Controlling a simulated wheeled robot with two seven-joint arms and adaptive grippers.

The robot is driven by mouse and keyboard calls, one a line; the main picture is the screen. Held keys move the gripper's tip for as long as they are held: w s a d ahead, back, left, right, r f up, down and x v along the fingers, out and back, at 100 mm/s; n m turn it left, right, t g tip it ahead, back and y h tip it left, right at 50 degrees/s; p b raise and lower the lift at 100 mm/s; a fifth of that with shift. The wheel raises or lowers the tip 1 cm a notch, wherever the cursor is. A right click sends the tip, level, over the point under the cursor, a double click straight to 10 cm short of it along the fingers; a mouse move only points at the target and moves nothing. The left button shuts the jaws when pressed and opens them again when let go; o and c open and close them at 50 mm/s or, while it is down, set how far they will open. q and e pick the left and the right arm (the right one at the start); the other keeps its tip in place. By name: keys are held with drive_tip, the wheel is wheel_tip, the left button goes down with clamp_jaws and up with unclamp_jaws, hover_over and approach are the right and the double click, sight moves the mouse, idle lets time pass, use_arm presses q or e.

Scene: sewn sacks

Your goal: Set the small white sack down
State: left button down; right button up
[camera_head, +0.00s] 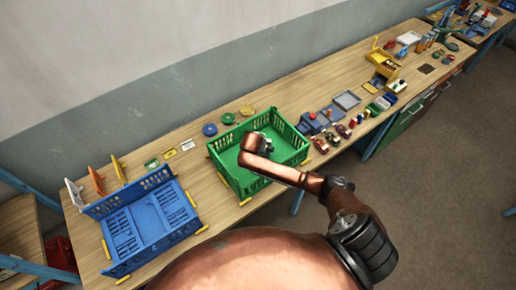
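No small white sack can be made out in this view. One copper-coloured arm of mine, which looks like the right one, comes in from the lower right and reaches over the green crate (241,184). Its end, with my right gripper (264,143), is over or inside that crate. Dark and pale parts show there, too small to tell whether the fingers are open or hold anything. The arm hides part of the crate's inside. My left gripper is not in view.
A blue crate (134,219) stands left of the green crate on the wooden bench (205,201). Small discs, tags and upright pieces lie behind them. Toy-like parts, grey trays and a yellow box (382,62) crowd the bench to the right. The floor (440,170) is clear.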

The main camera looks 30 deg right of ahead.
drive_tip(key=shift+f, duration=0.1)
drive_tip(key=o, duration=1.2)
drive_tip(key=shift+f, duration=0.1)
drive_tip(key=o, duration=0.4)
drive_tip(key=b+v, duration=0.1)
drive_tip(key=v, duration=1.1)
drive_tip(key=shift+s, duration=0.1)
